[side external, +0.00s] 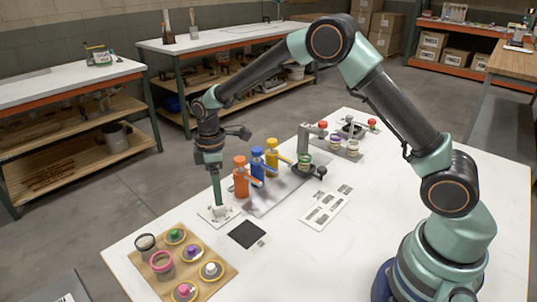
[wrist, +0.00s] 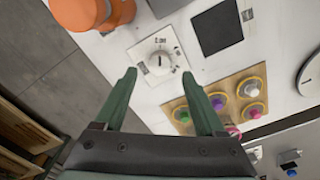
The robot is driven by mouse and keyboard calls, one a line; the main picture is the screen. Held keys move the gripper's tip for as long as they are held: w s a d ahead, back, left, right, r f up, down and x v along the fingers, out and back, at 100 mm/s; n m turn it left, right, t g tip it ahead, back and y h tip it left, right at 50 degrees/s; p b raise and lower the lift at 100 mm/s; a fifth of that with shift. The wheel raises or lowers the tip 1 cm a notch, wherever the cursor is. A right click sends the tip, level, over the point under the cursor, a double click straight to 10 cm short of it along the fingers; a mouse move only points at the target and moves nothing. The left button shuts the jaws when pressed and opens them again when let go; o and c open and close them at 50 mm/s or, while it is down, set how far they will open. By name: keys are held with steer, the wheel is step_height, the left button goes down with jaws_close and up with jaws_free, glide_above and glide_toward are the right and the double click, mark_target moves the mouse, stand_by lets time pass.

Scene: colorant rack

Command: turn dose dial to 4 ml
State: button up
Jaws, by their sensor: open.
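A dark pointer mark shows on the knob; the scale is too small to read surely. In the side view the dial plate (side external: 230,213) lies on the white table, its knob partly hidden by my gripper. My gripper (wrist: 159,76) is open and empty, with its green fingertips on either side of the dial in the wrist view. In the side view my gripper (side external: 216,203) points down at the dial; I cannot tell whether it touches.
An orange bottle (side external: 241,178), a blue bottle (side external: 257,167) and a yellow bottle (side external: 271,155) stand close behind the dial. A dark square pad (side external: 247,234) lies to its right. A wooden board (side external: 205,248) with several colored pots is in front.

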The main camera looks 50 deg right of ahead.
mark_target(219, 209)
steer(key=shift+f, duration=2.4)
jaws_close()
